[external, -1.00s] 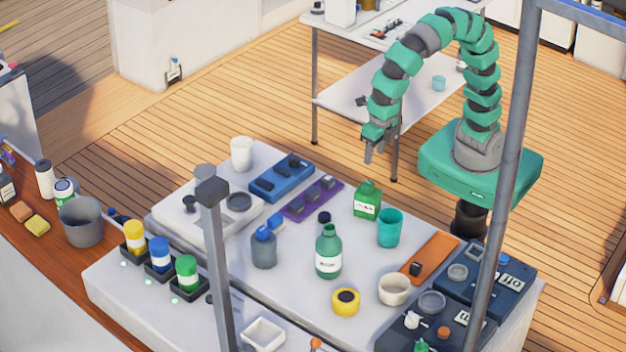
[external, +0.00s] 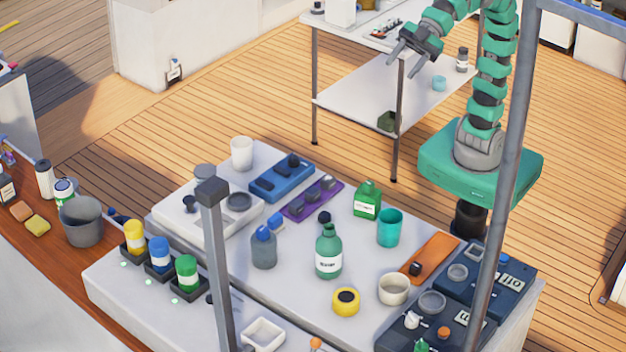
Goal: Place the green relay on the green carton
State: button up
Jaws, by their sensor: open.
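The green carton (external: 367,201), with a white label, stands upright toward the back right of the grey hatch top. A small dark green block (external: 388,121) is at the front edge of the lower shelf, beside the table leg; it may be the green relay, but it is too small to tell. A green-banded cylinder (external: 187,272) stands in a black holder at the front left; I cannot tell if this is the relay instead.
A teal cup (external: 390,228) stands right of the carton, and a green bottle (external: 328,252) stands in front. A purple tray (external: 313,200) lies to its left. A grey post (external: 219,270) crosses the foreground. The rear table's shelf (external: 345,95) has free room.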

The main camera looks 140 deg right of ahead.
jog(key=s+a+r+m+t, duration=0.2)
jog(key=s+r+m, duration=0.1)
jog(key=r, duration=0.5)
jog(key=shift+t, duration=0.3)
